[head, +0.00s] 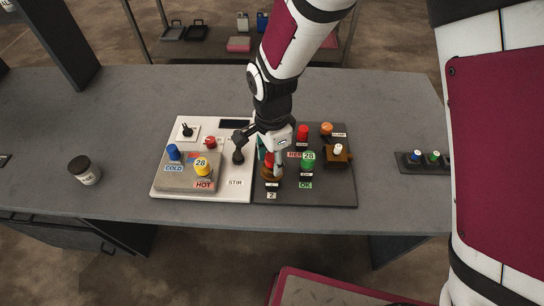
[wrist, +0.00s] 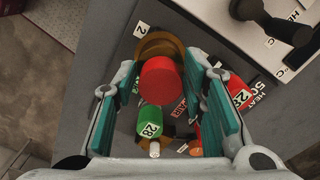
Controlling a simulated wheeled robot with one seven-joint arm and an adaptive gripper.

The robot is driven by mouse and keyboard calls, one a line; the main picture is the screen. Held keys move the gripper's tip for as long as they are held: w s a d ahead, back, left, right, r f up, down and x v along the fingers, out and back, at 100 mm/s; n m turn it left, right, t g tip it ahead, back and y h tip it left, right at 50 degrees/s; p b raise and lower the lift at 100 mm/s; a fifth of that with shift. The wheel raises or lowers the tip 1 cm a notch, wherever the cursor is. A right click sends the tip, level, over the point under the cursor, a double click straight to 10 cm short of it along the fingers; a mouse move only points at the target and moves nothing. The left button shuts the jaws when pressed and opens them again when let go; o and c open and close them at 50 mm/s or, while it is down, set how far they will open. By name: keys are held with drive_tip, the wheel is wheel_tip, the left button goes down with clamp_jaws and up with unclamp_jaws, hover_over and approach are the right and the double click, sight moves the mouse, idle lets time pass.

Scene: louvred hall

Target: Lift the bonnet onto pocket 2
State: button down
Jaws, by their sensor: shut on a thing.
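A red cylinder, which looks like the bonnet (wrist: 160,80), is between the teal pads of my gripper (wrist: 162,118) in the wrist view, and the gripper is shut on it. Pocket 2 (wrist: 145,47) is a round brown holder beside a "2" label in the wrist view. It also shows in the head view (head: 271,175), right under the gripper. The bonnet overlaps it in the wrist view; I cannot tell whether they touch.
On the dark panel (head: 335,195) stand a green cap (head: 308,159), a red cap (head: 303,132), an orange cap (head: 326,128) and a brown block with a white knob (head: 339,153). A white board (head: 222,190) with a black stir handle (head: 238,155) adjoins on the left.

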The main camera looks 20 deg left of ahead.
idle(0.4)
drive_tip(key=shift+f, duration=0.1)
drive_tip(key=shift+f, duration=0.8)
drive_tip(key=c, duration=0.9)
unclamp_jaws()
